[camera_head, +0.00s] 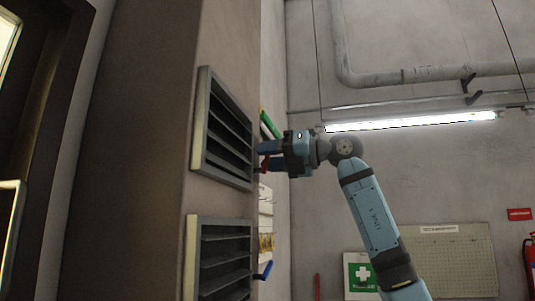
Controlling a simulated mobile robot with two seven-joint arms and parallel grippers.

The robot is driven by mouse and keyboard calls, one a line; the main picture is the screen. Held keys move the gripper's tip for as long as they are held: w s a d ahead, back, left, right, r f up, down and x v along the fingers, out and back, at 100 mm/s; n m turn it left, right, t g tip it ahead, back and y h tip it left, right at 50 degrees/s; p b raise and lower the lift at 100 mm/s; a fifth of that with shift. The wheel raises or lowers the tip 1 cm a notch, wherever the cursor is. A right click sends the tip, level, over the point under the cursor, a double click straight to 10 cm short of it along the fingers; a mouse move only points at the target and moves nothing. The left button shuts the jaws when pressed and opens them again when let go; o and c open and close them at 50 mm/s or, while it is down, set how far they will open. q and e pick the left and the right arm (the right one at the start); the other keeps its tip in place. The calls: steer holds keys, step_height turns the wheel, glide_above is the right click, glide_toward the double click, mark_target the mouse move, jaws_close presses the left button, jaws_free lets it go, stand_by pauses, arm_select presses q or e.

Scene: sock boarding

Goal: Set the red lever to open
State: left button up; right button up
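A small piece of red (264,168), which may be the red lever, shows at the fingertips of my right gripper (261,155), just below the lower finger. Most of it is hidden by the gripper and the wall corner, so its position cannot be read. My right gripper points left toward the wall face beyond the louvred vents. Whether a finger touches the red piece cannot be told. My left gripper is not in view.
An upper vent (197,130) and a lower vent (190,262) are on the protruding wall at left, close to the gripper. A green bar (269,124) is above the gripper and a blue handle (264,271) below it. A lit tube lamp (410,122) hangs behind.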

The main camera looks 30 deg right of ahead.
steer(key=shift+w+a, duration=0.15)
steer(key=shift+c, duration=0.2)
jaws_close()
steer(key=shift+w+d+f+m+p, duration=0.2)
steer(key=shift+f+m, duration=0.15)
steer(key=shift+m, duration=0.85)
steer(key=shift+w+d+f+m+p, duration=0.15)
steer(key=shift+d+f+m, duration=0.2)
steer(key=shift+m, duration=0.85)
steer(key=shift+w+d+f+m+p, duration=0.15)
steer(key=shift+f+m, duration=0.25)
steer(key=shift+m, duration=0.8)
